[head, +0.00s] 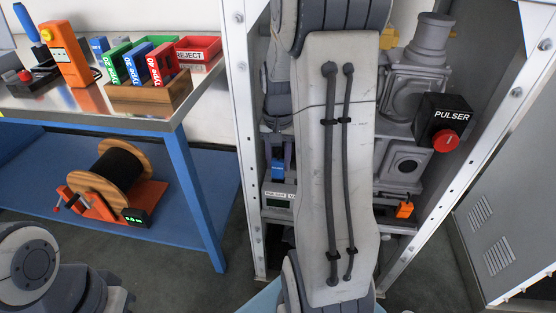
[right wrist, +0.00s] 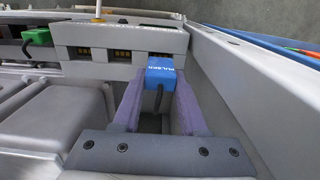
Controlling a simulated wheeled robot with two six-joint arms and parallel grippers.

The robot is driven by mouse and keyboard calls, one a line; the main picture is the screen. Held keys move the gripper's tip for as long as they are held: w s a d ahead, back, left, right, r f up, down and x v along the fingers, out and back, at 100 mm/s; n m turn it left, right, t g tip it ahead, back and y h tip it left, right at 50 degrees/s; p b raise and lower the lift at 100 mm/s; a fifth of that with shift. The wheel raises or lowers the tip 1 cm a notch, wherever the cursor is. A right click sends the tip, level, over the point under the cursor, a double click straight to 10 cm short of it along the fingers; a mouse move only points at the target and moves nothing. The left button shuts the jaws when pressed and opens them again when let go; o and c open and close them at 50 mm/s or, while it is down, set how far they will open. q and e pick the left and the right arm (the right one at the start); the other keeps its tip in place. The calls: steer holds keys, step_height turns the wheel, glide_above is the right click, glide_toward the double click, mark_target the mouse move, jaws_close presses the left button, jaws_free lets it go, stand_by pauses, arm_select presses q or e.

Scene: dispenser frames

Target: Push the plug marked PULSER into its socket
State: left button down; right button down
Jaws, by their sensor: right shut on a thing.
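The blue plug marked PULSER (right wrist: 161,71) sits between the purple fingers of my right gripper (right wrist: 158,84), which is shut on it. A black cable runs from the plug back between the fingers. The plug is right at the face of a pale grey socket block (right wrist: 88,38) with dark slots holding gold contacts. I cannot tell whether it touches or enters its socket, which the plug hides. In the head view a blue piece, seemingly the plug (head: 277,169), shows above a panel labelled PULSER (head: 279,196), beside my arm link. My left gripper is not in view.
A green plug (right wrist: 37,37) is at the block's left. A grey wall (right wrist: 215,85) runs close to the right finger. In the cabinet hangs a black PULSER box with a red button (head: 446,140). A workbench (head: 150,122) with coloured bins and a cable reel (head: 108,175) stand left.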

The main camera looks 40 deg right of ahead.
mark_target(278, 159)
steer(key=shift+f+b, duration=0.6)
steer(key=shift+f, duration=0.9)
steer(key=shift+c, duration=1.8)
jaws_free()
step_height(278, 159, up, 11)
steer(key=p, duration=0.3)
steer(key=shift+f+p, duration=0.2)
steer(key=shift+p, duration=0.2)
